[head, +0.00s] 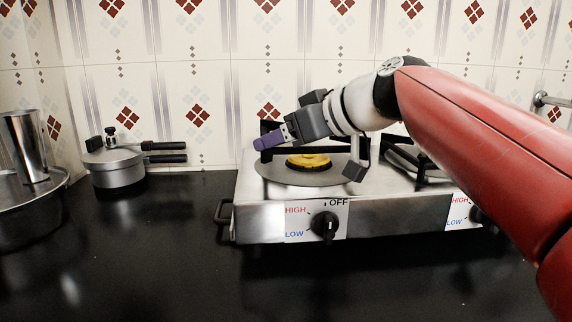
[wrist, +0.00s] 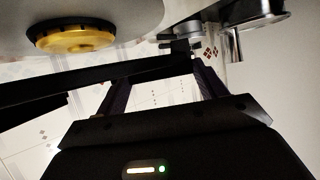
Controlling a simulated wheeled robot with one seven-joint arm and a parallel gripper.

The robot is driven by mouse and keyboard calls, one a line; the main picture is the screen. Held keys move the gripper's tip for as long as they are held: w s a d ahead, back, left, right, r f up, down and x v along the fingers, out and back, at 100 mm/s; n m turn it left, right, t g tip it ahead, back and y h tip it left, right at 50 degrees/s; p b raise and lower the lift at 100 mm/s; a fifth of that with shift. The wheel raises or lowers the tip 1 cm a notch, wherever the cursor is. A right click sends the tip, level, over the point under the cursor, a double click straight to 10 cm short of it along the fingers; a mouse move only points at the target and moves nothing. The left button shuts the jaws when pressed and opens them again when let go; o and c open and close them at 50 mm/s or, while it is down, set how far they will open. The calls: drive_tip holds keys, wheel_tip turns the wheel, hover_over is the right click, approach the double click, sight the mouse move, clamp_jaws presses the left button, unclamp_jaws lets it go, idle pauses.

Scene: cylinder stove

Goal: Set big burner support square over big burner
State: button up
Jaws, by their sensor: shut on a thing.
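The big burner (head: 308,160) is a yellow disc in a round metal pan on the left side of the stove (head: 262,215). It also shows at the top left of the wrist view (wrist: 75,38). The black big burner support (head: 335,150) shows as thin bars around and behind the burner; its seating cannot be judged. In the wrist view a long black bar of it (wrist: 60,88) runs to my fingers. My gripper (head: 268,141) reaches in from the right, above the burner pan's rear left part, and is shut on the support. My gripper and arm hide part of the support.
The right burner with its own black support (head: 425,165) is partly behind my red arm. A knob (head: 325,225) is on the stove front. A pressure cooker (head: 118,165) and a large pot (head: 35,212) stand at left. The tiled wall is close behind. The front counter is clear.

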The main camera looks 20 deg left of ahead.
sight(296, 151)
drive_tip(key=shift+f+b, duration=1)
drive_tip(key=shift+f, duration=0.65)
drive_tip(key=shift+f, duration=0.2)
drive_tip(key=o, duration=1.3)
drive_tip(key=shift+r, duration=0.2)
drive_tip(key=v, duration=1.2)
drive_tip(key=shift+b, duration=0.3)
